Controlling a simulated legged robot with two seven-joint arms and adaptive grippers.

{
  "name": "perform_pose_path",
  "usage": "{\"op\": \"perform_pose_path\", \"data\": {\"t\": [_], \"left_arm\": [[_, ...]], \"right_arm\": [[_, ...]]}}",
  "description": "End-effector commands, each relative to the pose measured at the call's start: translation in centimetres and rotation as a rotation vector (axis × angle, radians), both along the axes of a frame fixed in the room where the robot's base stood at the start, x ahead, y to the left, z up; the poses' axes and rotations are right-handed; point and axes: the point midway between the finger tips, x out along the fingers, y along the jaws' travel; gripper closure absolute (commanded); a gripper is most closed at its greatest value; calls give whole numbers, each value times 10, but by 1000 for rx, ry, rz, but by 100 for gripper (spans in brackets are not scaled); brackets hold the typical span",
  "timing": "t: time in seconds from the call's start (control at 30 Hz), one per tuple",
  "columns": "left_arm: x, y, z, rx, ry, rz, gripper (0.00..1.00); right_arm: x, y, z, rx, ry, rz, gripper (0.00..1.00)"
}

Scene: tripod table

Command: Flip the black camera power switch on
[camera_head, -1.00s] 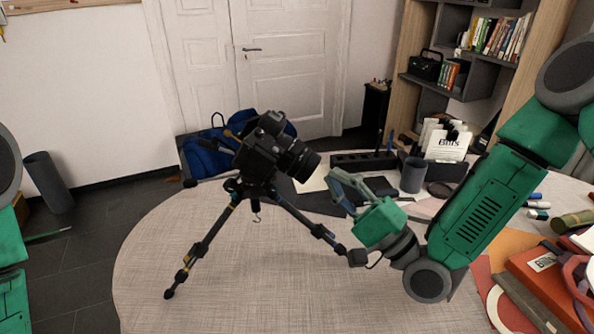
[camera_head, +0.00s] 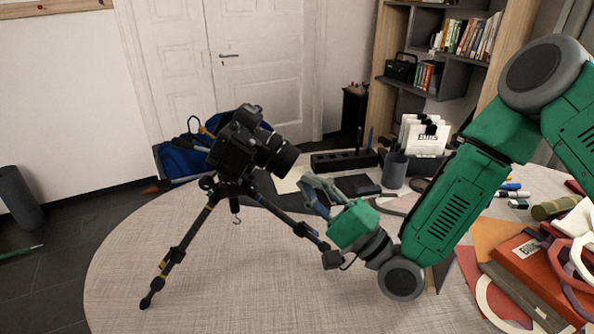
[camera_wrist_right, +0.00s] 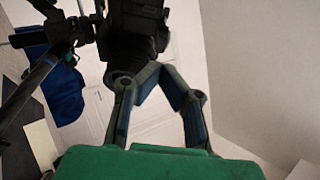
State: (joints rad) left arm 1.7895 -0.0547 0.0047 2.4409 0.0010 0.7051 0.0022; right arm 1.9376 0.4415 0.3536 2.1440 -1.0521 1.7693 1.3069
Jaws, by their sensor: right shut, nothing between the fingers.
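A black camera (camera_head: 236,145) sits tilted on a black tripod (camera_head: 178,254) on the round table, its lens facing right and down. I cannot make out its power switch in either view. My right gripper (camera_head: 308,182) is shut and empty, to the right of and slightly below the lens, apart from it in the head view. In the right wrist view the dark camera body (camera_wrist_right: 137,28) fills the top middle, just beyond the fingertips (camera_wrist_right: 152,70); whether they touch cannot be told. My left gripper is not in view.
The round table (camera_head: 235,295) is clear in front. Behind my right gripper stand a grey pen cup (camera_head: 395,171) and a black organizer (camera_head: 343,161). Red folders (camera_head: 535,268) and clutter lie at the right. A blue bag (camera_head: 180,160) is behind the tripod.

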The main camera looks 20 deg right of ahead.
Motion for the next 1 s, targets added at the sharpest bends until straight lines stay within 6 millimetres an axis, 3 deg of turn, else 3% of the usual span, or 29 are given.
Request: {"op": "perform_pose_path", "data": {"t": [0.3,0.5,1.0], "left_arm": [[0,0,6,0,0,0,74],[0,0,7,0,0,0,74],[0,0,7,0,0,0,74]], "right_arm": [[40,32,30,-1,-3,3,100],[56,43,40,0,-2,0,100],[59,47,41,1,1,1,100]]}}
